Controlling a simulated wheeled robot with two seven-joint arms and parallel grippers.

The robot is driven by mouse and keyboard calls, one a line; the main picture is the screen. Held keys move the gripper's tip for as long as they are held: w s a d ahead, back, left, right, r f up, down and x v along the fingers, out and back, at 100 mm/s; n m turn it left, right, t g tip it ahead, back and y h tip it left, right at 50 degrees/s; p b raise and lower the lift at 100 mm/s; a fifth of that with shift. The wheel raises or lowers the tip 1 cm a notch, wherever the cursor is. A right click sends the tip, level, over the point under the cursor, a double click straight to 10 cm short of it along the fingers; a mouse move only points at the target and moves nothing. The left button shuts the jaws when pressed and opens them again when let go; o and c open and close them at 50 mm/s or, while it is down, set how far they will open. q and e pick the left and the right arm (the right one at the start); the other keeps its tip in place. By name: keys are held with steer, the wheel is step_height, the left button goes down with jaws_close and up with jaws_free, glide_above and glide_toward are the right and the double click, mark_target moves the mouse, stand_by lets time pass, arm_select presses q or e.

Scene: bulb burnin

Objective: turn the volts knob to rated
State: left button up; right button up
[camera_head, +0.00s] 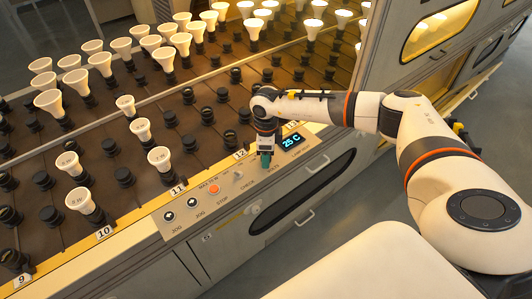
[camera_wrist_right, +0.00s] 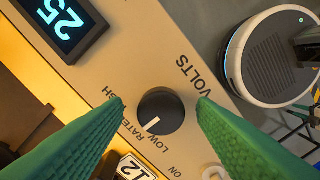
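The black volts knob (camera_wrist_right: 160,111) is on the beige control panel in the right wrist view, with VOLTS printed beside it. Its white pointer line is aimed at the printed arc of LOW, RATED and HIGH, around the gap between LOW and RATED. My right gripper (camera_wrist_right: 159,103) is open, with one green finger on each side of the knob and visible gaps to it. In the head view my right gripper (camera_head: 265,160) points down over the panel (camera_head: 238,192) and hides the knob. My left gripper is not in view.
A lit 25 C display (camera_head: 291,141) is close beside the gripper. A round grey-topped device (camera_wrist_right: 275,57) shows in the wrist view.

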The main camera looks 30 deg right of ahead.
steer(key=shift+r, duration=0.1)
step_height(320, 180, up, 12)
steer(key=shift+b, duration=0.45)
stand_by(0.5)
